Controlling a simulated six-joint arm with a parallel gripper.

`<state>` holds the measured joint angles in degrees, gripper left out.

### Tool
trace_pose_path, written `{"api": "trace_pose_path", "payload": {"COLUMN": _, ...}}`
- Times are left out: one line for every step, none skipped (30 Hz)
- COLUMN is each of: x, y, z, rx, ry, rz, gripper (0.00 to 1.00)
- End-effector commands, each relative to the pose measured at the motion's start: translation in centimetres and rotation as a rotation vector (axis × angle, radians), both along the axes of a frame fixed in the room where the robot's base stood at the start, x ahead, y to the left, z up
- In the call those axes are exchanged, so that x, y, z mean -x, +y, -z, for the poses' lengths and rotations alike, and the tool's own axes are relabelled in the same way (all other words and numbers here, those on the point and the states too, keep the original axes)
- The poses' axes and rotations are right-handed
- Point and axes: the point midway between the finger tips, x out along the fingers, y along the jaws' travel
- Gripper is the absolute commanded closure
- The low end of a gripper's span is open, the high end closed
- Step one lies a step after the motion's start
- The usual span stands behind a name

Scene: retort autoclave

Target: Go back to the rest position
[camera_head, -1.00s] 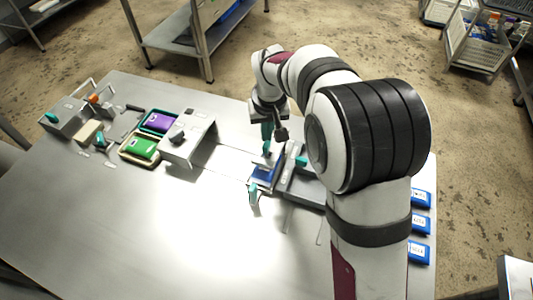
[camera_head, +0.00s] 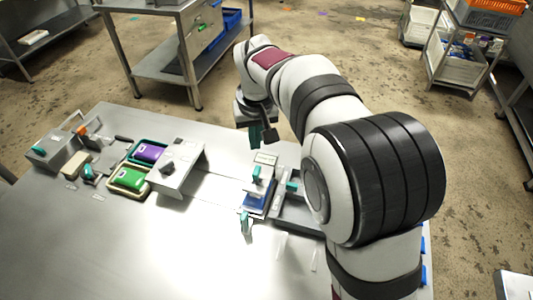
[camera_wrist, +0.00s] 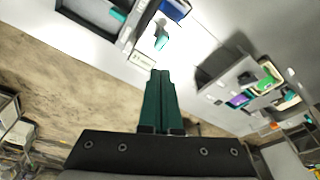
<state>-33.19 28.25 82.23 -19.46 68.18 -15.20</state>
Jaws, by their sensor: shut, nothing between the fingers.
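My gripper (camera_head: 255,137) has dark green fingers and hangs over the far edge of the steel table (camera_head: 130,240). In the wrist view the fingers of my gripper (camera_wrist: 160,85) lie together with nothing between them. Below and to the right of it in the head view stands a grey fixture with a blue piece (camera_head: 258,198) and teal handles (camera_head: 257,174). The fingertips are apart from this fixture. My arm hides part of the table's right side.
A grey metal bracket (camera_head: 183,166) stands left of the fixture. Further left are a tray with a purple pouch (camera_head: 149,151) and a tray with a green pouch (camera_head: 130,179). A steel cart (camera_head: 170,65) stands behind the table. The table's front middle is clear.

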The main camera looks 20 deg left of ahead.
Motion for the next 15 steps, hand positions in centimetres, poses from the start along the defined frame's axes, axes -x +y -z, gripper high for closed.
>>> {"api": "trace_pose_path", "payload": {"x": 0.0, "y": 0.0, "z": 0.0, "rx": 0.0, "ry": 0.0, "rz": 0.0, "gripper": 1.0}}
{"api": "trace_pose_path", "payload": {"x": 0.0, "y": 0.0, "z": 0.0, "rx": 0.0, "ry": 0.0, "rz": 0.001, "gripper": 1.0}}
{"api": "trace_pose_path", "payload": {"x": 0.1, "y": -0.4, "z": -0.2, "rx": -0.001, "ry": 0.003, "rz": 0.011, "gripper": 1.0}}
{"api": "trace_pose_path", "payload": {"x": 0.3, "y": -1.2, "z": -0.5, "rx": -0.003, "ry": 0.007, "rz": 0.029, "gripper": 1.0}}
{"api": "trace_pose_path", "payload": {"x": 0.8, "y": -2.4, "z": -1.0, "rx": -0.007, "ry": 0.015, "rz": 0.061, "gripper": 1.0}}
{"api": "trace_pose_path", "payload": {"x": 1.8, "y": -4.7, "z": -1.8, "rx": -0.012, "ry": 0.034, "rz": 0.12, "gripper": 1.0}}
{"api": "trace_pose_path", "payload": {"x": 3.0, "y": -6.8, "z": -2.4, "rx": -0.017, "ry": 0.05, "rz": 0.177, "gripper": 1.0}}
{"api": "trace_pose_path", "payload": {"x": 4.5, "y": -9.1, "z": -3.1, "rx": -0.024, "ry": 0.069, "rz": 0.245, "gripper": 1.0}}
{"api": "trace_pose_path", "payload": {"x": 7.0, "y": -12.2, "z": -3.7, "rx": -0.036, "ry": 0.099, "rz": 0.343, "gripper": 1.0}}
{"api": "trace_pose_path", "payload": {"x": 9.1, "y": -14.4, "z": -3.9, "rx": -0.045, "ry": 0.123, "rz": 0.417, "gripper": 1.0}}
{"api": "trace_pose_path", "payload": {"x": 11.3, "y": -16.3, "z": -4.0, "rx": -0.054, "ry": 0.145, "rz": 0.491, "gripper": 1.0}}
{"api": "trace_pose_path", "payload": {"x": 14.4, "y": -18.4, "z": -3.9, "rx": -0.067, "ry": 0.175, "rz": 0.588, "gripper": 1.0}}
{"api": "trace_pose_path", "payload": {"x": 16.6, "y": -19.7, "z": -3.5, "rx": -0.078, "ry": 0.197, "rz": 0.656, "gripper": 1.0}}
{"api": "trace_pose_path", "payload": {"x": 18.7, "y": -20.7, "z": -3.1, "rx": -0.087, "ry": 0.216, "rz": 0.718, "gripper": 1.0}}
{"api": "trace_pose_path", "payload": {"x": 21.3, "y": -21.6, "z": -2.5, "rx": -0.099, "ry": 0.241, "rz": 0.794, "gripper": 1.0}}
